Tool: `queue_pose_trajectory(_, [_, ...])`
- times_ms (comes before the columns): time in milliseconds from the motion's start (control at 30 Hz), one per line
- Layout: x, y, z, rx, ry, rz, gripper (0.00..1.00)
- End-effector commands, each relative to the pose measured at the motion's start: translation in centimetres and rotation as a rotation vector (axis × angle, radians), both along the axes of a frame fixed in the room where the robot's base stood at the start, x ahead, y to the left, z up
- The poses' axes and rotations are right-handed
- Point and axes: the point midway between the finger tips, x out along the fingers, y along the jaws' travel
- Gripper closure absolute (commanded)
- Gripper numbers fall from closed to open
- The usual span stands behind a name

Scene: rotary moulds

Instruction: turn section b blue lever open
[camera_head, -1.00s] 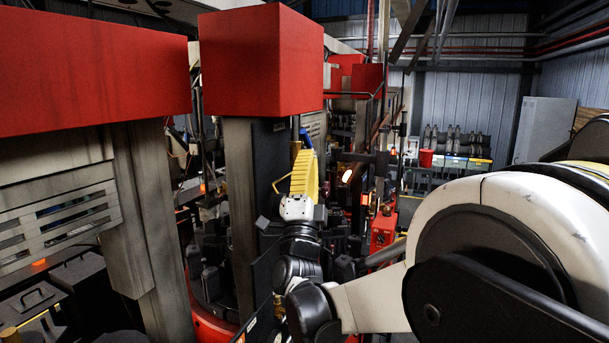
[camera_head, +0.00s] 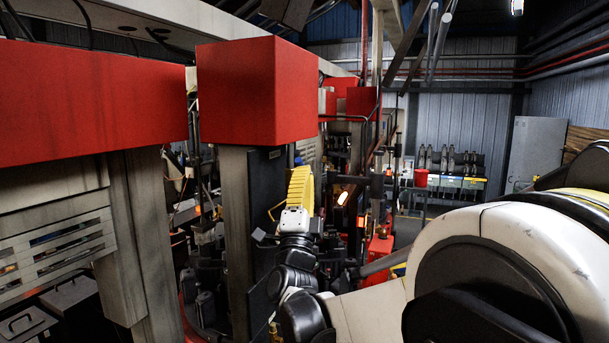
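A small blue piece (camera_head: 298,158) shows just above a yellow ribbed part (camera_head: 300,188), beside the dark panel on the post under the middle red box. It is partly hidden, and I cannot tell for sure that it is the section b blue lever, or how it is turned. My arm reaches in from the lower right, and its white and black wrist (camera_head: 295,222) is in front of the panel, just below the yellow part. I cannot make out the gripper's fingers, nor any contact with the blue piece.
A large red box (camera_head: 255,90) on a grey post (camera_head: 236,200) stands left of my wrist. Another red box (camera_head: 90,92) fills the left. Dark machinery crowds the space around the post. A red cabinet (camera_head: 379,247) is to the right, with a grey wall behind.

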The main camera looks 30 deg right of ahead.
Motion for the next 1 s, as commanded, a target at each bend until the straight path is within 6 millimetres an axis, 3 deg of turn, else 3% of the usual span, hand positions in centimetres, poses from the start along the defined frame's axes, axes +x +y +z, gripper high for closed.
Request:
queue_pose_trajectory(467, [0.2,-0.2,0.6,0.067,0.052,0.0,1.0])
queue_pose_trajectory(1000, [1.2,-1.6,2.4,0.279,0.218,-0.001,1.0])
